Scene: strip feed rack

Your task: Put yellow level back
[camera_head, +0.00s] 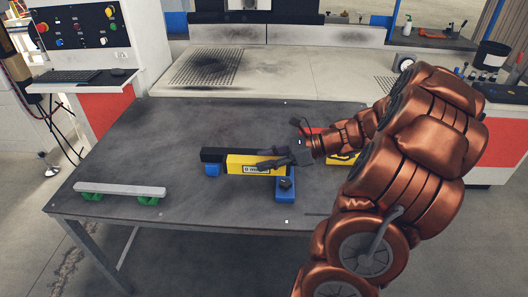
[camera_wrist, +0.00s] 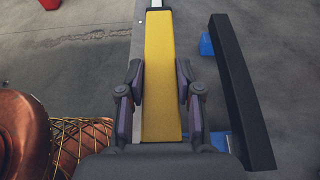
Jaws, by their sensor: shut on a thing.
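The yellow level (camera_head: 243,165) is a long bright bar with a label on its front face. In the wrist view it (camera_wrist: 160,40) runs lengthwise between my fingers. My gripper (camera_head: 271,158) is shut on it, reaching in from the right; it also shows in the wrist view (camera_wrist: 160,75). Blue supports stand at the left (camera_head: 212,170) and front right (camera_head: 286,194), the right one with a dark knob. I cannot tell whether the level touches them.
A silver bar (camera_head: 120,189) rests on green supports (camera_head: 148,201) at the table's left. Red and yellow items (camera_head: 345,159) sit partly behind my arm at the right. The dark table (camera_head: 150,140) is clear at back left. A light bench (camera_head: 290,80) stands behind.

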